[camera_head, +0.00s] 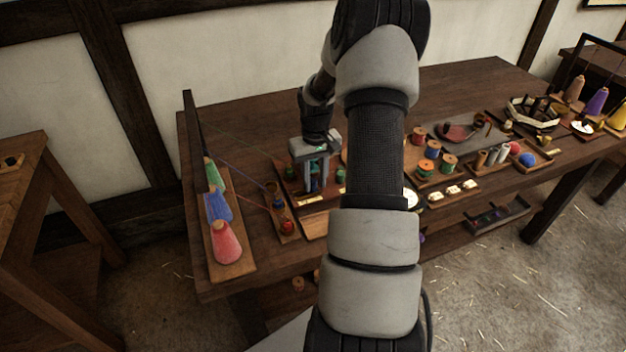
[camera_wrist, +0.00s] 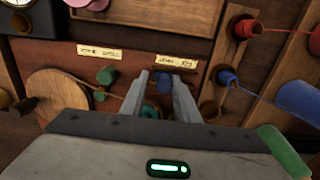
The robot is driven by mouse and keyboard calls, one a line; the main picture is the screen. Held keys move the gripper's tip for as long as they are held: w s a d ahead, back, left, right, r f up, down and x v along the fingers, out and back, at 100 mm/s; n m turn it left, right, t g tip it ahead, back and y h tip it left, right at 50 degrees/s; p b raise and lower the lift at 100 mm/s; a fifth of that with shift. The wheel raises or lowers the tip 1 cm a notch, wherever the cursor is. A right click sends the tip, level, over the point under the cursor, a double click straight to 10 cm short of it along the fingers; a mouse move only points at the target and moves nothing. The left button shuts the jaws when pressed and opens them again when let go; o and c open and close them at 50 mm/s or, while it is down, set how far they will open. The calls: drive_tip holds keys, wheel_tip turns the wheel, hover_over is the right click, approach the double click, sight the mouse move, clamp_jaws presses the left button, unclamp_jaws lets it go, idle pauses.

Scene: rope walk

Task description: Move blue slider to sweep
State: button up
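My gripper (camera_wrist: 161,78) points down at a dark reddish-brown board (camera_wrist: 60,63) on the table, its two fingers apart. A teal round piece (camera_wrist: 150,111) shows lower between the fingers, partly hidden by the gripper body. A green knob (camera_wrist: 106,75) stands to the left, below the other label (camera_wrist: 101,53). The label print is too small and upside down to read. In the head view my gripper (camera_head: 317,178) is over the same board, with the blue knob not clear.
A rack with green, blue and red cones (camera_head: 218,207) stands at the left, with threads running to small spools (camera_head: 287,227) close beside my gripper. A round wooden disc (camera_wrist: 58,95) lies left in the wrist view. Spools and trays fill the table's right side.

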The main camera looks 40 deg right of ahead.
drive_tip(key=shift+a, duration=0.2)
idle(0.3)
drive_tip(key=shift+r+p, duration=2.3)
drive_tip(key=shift+r, duration=1.2)
